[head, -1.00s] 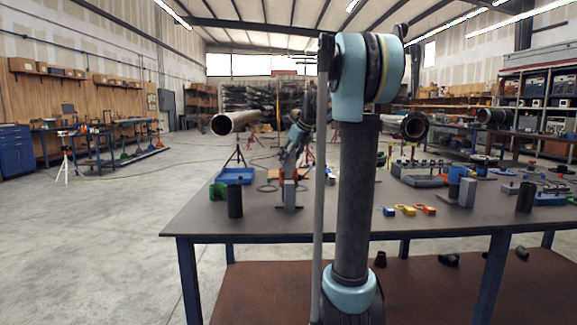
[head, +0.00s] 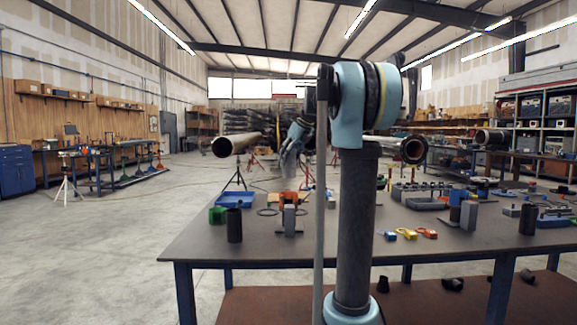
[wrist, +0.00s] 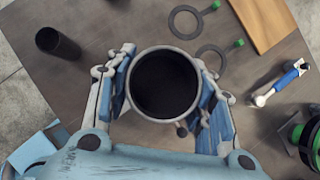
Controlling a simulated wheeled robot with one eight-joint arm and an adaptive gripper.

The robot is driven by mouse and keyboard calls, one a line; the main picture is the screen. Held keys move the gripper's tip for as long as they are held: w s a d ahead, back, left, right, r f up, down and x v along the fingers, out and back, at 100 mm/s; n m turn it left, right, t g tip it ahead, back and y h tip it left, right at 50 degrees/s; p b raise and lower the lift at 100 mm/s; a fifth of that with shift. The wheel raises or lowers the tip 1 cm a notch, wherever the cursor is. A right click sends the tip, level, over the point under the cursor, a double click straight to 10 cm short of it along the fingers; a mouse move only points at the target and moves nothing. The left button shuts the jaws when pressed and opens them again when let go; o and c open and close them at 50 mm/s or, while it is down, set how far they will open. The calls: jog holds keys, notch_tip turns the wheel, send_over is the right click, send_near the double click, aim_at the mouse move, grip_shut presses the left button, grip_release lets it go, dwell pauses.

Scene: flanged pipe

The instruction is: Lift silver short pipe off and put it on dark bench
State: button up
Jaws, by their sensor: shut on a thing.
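In the wrist view the silver short pipe (wrist: 165,84) is seen end-on, with a pale round rim and a dark inside. My gripper (wrist: 166,90) is shut on it, with one blue-padded finger at each side. In the head view my gripper (head: 290,158) is above the far part of the dark bench (head: 210,246), partly behind my own arm. A blurred pale shape shows under it there, too small to tell clearly. In the wrist view the dark bench top (wrist: 100,25) lies below the pipe. The pipe's lower end is hidden.
A black cylinder (wrist: 58,43), flat ring gaskets (wrist: 185,22), a wooden board (wrist: 262,18) and a blue-handled tool (wrist: 278,83) lie around the pipe.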

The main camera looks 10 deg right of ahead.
jog(key=shift+r, duration=0.1)
jog(key=shift+r, duration=2.45)
jog(key=shift+s, duration=0.15)
